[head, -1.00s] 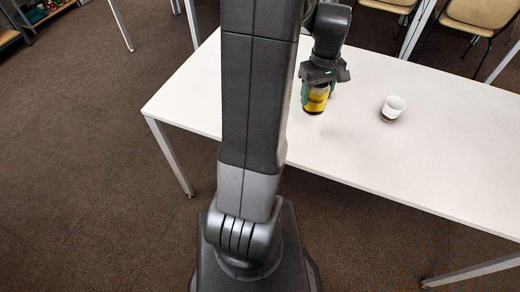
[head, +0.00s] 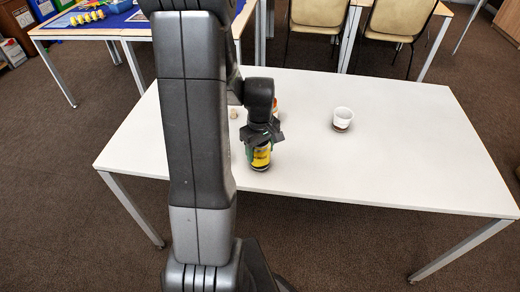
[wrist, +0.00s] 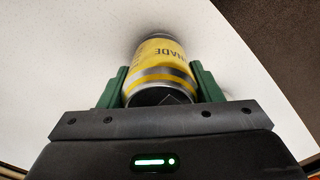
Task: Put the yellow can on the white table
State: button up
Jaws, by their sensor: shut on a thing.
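The yellow can (head: 261,157) with dark ends is between the fingers of my gripper (head: 261,146), over the near left part of the white table (head: 390,170). In the wrist view the can (wrist: 160,68) sits between the two green fingers of my gripper (wrist: 158,85), which are shut on its sides. The can looks upright in the head view. Its bottom is close to the tabletop; I cannot tell whether it touches.
A white cup (head: 342,119) with a brown base stands right of my gripper. Small items are partly hidden behind my arm. Chairs (head: 398,20) and another table with a blue top (head: 115,20) stand beyond.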

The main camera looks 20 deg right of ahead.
jog(key=o, duration=0.9)
jog(key=shift+f, duration=0.1)
jog(key=shift+o, duration=0.2)
notch_tip(320, 180, up, 12)
jog(key=shift+r+p, duration=0.2)
jog(key=shift+p, duration=0.3)
